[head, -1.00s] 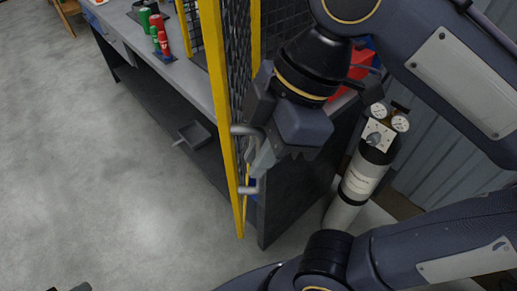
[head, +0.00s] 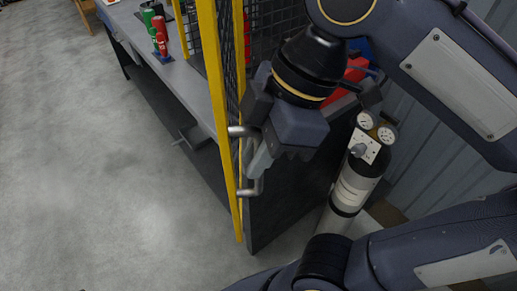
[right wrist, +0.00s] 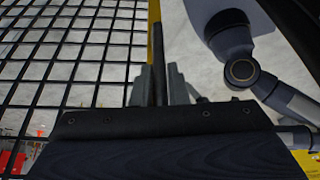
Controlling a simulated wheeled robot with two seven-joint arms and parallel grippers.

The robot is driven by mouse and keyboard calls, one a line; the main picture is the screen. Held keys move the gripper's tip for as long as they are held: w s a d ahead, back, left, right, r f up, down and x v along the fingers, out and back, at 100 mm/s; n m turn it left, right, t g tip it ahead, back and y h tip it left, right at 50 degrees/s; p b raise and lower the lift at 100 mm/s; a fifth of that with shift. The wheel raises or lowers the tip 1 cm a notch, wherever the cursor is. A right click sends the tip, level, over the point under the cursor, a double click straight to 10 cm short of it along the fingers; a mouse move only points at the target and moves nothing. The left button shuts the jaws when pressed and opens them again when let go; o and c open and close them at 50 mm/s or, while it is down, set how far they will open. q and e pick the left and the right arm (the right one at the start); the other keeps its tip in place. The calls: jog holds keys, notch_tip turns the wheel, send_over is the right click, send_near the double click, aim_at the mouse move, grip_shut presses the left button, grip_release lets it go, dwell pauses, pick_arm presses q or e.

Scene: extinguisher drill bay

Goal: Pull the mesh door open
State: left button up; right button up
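The mesh door (head: 218,105) has a yellow frame and dark wire mesh, and stands nearly edge-on in the middle of the head view. A grey D-shaped handle (head: 243,131) sticks out from its near edge. My right gripper (head: 262,162) is at this handle, with its fingers around the upright bar. In the right wrist view, the fingers (right wrist: 160,88) stand close on both sides of a dark upright bar (right wrist: 158,50), and the mesh fills the left side. The fingertips' contact is partly hidden. My left gripper is not clearly in view.
A grey workbench (head: 185,85) with red and green extinguishers (head: 159,30) stands behind the door. A gas cylinder (head: 352,190) with gauges stands right of it. The concrete floor (head: 90,170) at left is clear.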

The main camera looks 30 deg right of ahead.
jog(key=o, duration=0.4)
jog(key=shift+c, duration=0.2)
pick_arm(q)
jog(key=shift+r+p, duration=0.55)
pick_arm(e)
jog(key=v, duration=0.8)
jog(key=shift+a+f, duration=0.1)
